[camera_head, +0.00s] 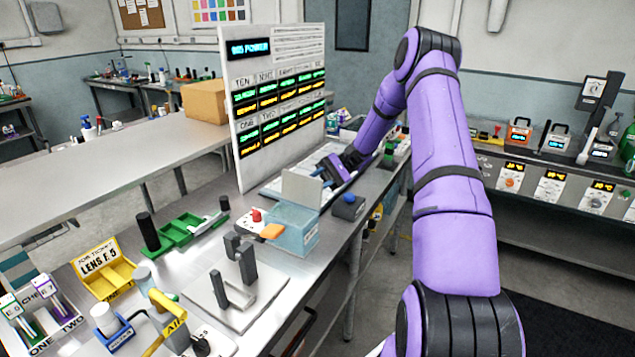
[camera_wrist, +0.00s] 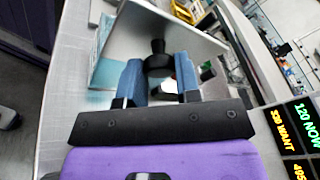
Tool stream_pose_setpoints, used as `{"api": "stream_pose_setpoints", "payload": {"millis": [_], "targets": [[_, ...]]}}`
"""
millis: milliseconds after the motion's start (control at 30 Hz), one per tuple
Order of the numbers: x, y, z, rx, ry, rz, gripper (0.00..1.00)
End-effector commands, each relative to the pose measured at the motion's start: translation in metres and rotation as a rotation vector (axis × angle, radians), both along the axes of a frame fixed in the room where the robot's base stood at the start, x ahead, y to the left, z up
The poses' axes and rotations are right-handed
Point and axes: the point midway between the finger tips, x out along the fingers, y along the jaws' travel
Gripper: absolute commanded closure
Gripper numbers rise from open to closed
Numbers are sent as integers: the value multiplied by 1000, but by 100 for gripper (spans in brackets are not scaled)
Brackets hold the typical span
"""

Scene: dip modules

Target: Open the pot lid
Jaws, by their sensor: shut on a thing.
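The pot is a light-blue, see-through square box (camera_head: 287,235) on the bench, and part of it shows in the wrist view (camera_wrist: 103,68). Its lid, a flat grey plate (camera_head: 301,187), stands steeply tilted at the pot's top. I cannot tell whether its lower edge touches the rim. In the wrist view the lid (camera_wrist: 150,22) fills the upper middle, with a black knob (camera_wrist: 158,46) on it. My gripper (camera_head: 324,175) is on the far side of the lid; its blue fingers (camera_wrist: 159,66) are shut on the knob.
A tall display board (camera_head: 280,95) stands behind the pot. An orange piece (camera_head: 272,231) and a red-buttoned box (camera_head: 256,216) sit close by the pot. A grey upright fixture (camera_head: 240,262) stands in front. A blue-buttoned dark box (camera_head: 348,207) is at the right bench edge.

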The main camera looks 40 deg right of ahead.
Motion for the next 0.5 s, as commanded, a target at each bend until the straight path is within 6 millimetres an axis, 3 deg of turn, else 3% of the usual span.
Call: {"api": "stream_pose_setpoints", "payload": {"millis": [67, 100, 167, 500], "targets": [[0, 0, 0, 0, 1, 0, 100], [0, 0, 0, 0, 1, 0, 60], [0, 0, 0, 0, 1, 0, 46], [0, -2, 0, -1, 0, -1, 44]]}}
